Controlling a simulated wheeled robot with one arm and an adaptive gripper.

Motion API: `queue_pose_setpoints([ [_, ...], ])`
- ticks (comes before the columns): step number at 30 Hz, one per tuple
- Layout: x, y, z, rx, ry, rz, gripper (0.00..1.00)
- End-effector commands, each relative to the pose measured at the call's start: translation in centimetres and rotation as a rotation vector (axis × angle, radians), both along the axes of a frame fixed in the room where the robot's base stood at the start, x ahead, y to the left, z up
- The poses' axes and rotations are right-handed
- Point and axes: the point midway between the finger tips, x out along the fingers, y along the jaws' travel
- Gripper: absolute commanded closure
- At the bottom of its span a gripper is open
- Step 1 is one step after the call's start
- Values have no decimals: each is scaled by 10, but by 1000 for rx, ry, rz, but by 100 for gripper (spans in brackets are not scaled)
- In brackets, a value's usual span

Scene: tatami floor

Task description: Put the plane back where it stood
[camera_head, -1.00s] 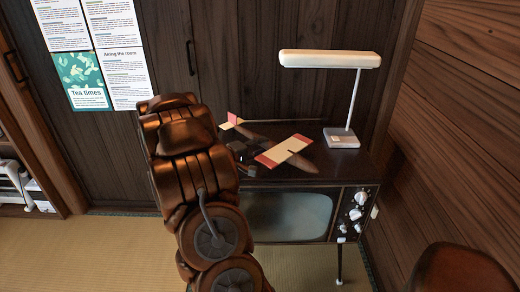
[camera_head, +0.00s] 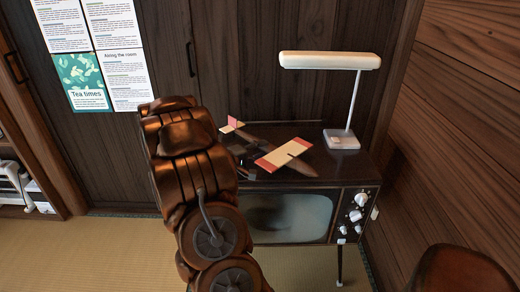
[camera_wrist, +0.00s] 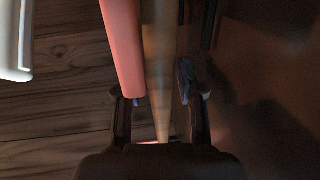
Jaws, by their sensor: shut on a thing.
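The plane has a brown wooden body, a cream wing with red ends (camera_head: 283,154) and a small red-and-cream tail. In the head view it shows over the dark top of the television, right of my arm. I cannot tell whether it touches that top. My gripper (camera_wrist: 160,97) is shut on the plane; in the wrist view the wooden body (camera_wrist: 158,70) runs between the two fingers, with a red wing part beside the left finger. In the head view my arm hides most of the gripper.
The old television (camera_head: 325,172) stands on thin legs against the dark wooden wall. A white desk lamp (camera_head: 330,61) stands on its top at the back right, its base right of the plane. Wood panelling closes the right side. Posters (camera_head: 86,80) hang at the left.

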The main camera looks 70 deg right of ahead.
Motion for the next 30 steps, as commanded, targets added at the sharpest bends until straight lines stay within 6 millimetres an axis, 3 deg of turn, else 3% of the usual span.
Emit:
queue_pose_setpoints([
  [3, 0, 0, -2, 0, 0, 0, 100],
  [4, 0, 0, -2, 0, -1, 0, 59],
  [12, 0, 0, -2, 0, 0, 0, 33],
  [23, 3, 5, -3, 3, -1, 2, 33],
  [30, 15, 29, 2, 2, 1, 3, 33],
])
